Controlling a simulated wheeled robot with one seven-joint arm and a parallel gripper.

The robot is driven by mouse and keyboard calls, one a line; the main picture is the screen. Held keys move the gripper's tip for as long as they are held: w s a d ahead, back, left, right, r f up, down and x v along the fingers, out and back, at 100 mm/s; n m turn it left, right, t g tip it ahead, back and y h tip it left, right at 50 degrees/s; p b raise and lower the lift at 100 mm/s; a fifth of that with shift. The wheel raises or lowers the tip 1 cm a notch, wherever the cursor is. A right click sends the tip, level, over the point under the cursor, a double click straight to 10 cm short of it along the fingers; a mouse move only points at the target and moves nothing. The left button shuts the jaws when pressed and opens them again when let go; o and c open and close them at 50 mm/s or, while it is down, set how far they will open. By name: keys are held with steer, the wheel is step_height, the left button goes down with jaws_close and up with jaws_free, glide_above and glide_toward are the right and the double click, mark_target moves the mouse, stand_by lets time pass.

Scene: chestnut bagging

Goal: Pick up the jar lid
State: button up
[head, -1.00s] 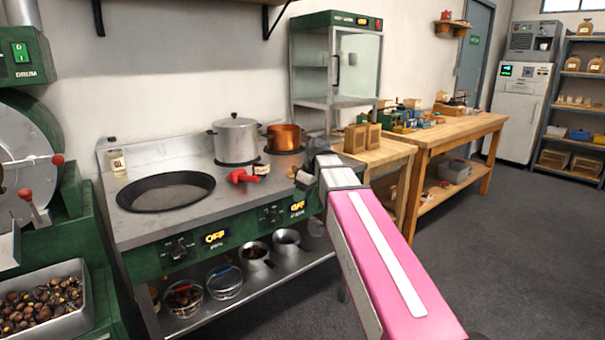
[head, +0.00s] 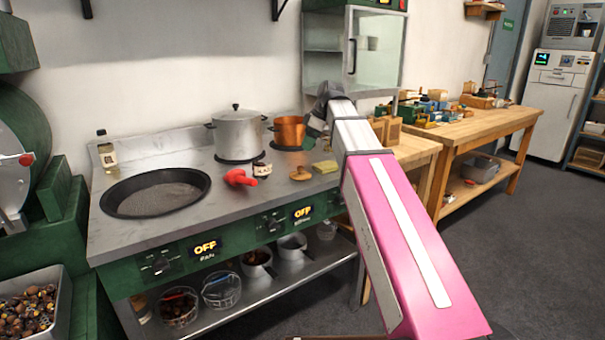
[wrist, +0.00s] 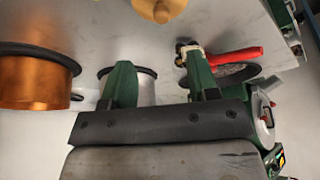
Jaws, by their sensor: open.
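A tan, round lid with a knob (head: 300,173), which looks like the jar lid, lies on the steel stove top in front of the copper pot. It also shows in the wrist view (wrist: 158,8), cut off by the top edge. My gripper (wrist: 160,82) is open and empty, its two green fingers apart, with the lid beyond them and not between them. In the head view the arm's dark end is near the copper pot, and the fingers cannot be made out there.
A copper pot (head: 289,130) and a lidded steel pot (head: 238,132) stand behind the lid. A wide black pan (head: 155,192) fills the left.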

mark_target(300, 167)
steer(key=x, duration=0.5)
steer(key=shift+d, duration=0.1)
steer(key=shift+d+x, duration=0.15)
steer(key=shift+x, duration=1.15)
steer(key=shift+d+x, duration=0.15)
steer(key=shift+x, duration=1.2)
steer(key=shift+s+f, duration=0.1)
steer(key=shift+s, duration=0.2)
steer(key=c, duration=1)
